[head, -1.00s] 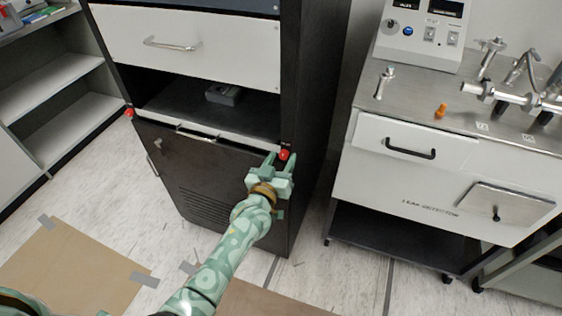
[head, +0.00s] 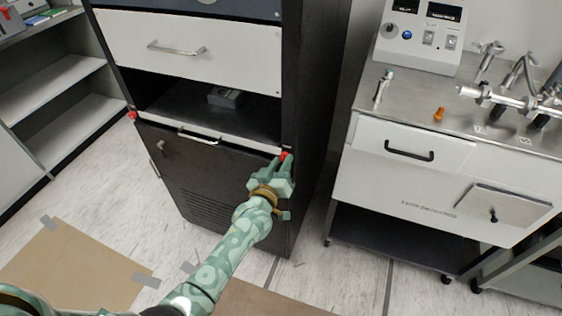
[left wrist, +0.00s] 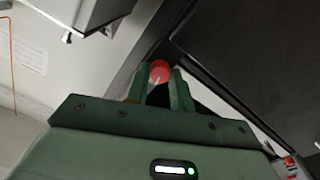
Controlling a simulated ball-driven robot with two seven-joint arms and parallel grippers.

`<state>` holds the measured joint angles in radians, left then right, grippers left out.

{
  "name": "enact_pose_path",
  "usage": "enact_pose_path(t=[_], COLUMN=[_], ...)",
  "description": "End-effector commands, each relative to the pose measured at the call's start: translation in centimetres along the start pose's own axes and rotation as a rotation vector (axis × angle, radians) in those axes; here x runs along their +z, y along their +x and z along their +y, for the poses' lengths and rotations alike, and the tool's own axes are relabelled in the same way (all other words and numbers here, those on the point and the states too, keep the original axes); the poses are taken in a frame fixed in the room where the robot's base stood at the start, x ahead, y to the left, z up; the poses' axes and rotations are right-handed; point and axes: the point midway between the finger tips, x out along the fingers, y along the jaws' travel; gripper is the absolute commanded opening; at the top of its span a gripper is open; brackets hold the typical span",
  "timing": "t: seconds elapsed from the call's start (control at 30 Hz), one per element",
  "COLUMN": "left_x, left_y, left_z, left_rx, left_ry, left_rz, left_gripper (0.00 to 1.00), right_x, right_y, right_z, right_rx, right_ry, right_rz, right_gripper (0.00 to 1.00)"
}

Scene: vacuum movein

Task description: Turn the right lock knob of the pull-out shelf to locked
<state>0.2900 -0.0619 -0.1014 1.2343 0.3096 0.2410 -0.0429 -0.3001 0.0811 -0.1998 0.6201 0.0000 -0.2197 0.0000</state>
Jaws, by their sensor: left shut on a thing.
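The right lock knob (head: 285,155) is red and sits at the right end of the pull-out shelf (head: 225,139)'s pale front edge. My left gripper (head: 280,165) is at this knob with its fingers on either side, shut on it. The left wrist view shows the knob (left wrist: 160,71) between the two green fingers, with a pale mark on its face. The fingers hide part of the knob in the head view. The left lock knob (head: 132,115), also red, is at the shelf's left end. My right gripper is not in view.
A small grey box (head: 225,97) lies inside the cabinet opening above the shelf front. A white drawer (head: 190,60) is above, a dark door (head: 205,185) below. The leak detector cart (head: 425,185) stands to the right, across a narrow gap. Cardboard (head: 75,265) is taped to the floor.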

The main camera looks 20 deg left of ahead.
Motion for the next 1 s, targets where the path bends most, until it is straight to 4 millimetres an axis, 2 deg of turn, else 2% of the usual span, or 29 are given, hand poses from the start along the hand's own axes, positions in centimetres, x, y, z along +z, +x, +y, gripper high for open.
enact_pose_path(t=[0.4,1.0], left_x=[-0.1,0.2], left_y=[0.0,-0.1], left_z=[0.0,-0.1], left_rx=[0.0,-0.002], left_ry=[-0.389,-0.956], left_rz=[-0.001,-0.002], left_gripper=[0.0,0.0], right_x=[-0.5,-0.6], right_y=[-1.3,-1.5], right_z=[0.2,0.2], right_rx=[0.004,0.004], right_ry=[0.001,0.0], right_rz=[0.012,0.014], right_gripper=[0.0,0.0])
